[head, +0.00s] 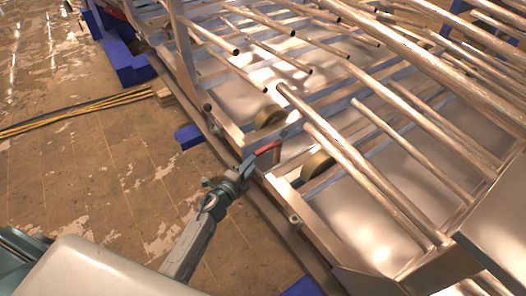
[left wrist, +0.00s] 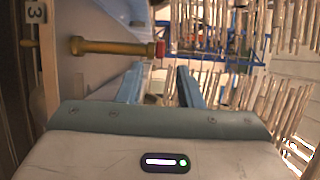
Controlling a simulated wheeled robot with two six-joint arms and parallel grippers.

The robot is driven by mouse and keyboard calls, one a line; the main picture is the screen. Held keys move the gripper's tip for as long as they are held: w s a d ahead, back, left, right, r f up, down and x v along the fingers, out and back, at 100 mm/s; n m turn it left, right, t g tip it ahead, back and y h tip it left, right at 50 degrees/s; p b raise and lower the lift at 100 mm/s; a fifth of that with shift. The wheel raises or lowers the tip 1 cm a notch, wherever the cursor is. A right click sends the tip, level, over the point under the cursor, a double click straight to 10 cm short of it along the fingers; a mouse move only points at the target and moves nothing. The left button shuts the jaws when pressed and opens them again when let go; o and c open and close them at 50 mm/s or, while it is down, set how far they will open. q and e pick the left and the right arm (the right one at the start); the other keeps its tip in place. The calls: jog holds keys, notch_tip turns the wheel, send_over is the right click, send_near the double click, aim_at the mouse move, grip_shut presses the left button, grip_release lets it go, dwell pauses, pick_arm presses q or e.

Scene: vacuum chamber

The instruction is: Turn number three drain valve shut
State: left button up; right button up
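A brass-coloured valve stem (left wrist: 110,47) runs across the upper left of the left wrist view. At its right end is a red part (left wrist: 160,49). A white tag with the number 3 (left wrist: 34,12) is at the upper left corner. My left gripper (left wrist: 161,68) has its two blue fingers apart with nothing between them. The red part shows just past the gap between the fingertips; I cannot tell whether they touch. In the head view my left gripper (head: 248,163) is at the frame's edge, beside a red handle (head: 268,147). My right gripper is not in view.
A metal frame (head: 222,128) with many long pipes (head: 350,165) fills the right of the head view. Round brass-coloured parts (head: 270,117) sit inside its edge. Yellow and black cables (head: 80,113) lie on the floor (head: 85,180) at the left, which is mostly clear. A blue block (head: 188,136) is beside the frame.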

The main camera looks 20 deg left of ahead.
aim_at(259, 155)
pick_arm(q)
jog(key=x, duration=0.8)
jog(key=shift+w, duration=0.3)
grip_shut()
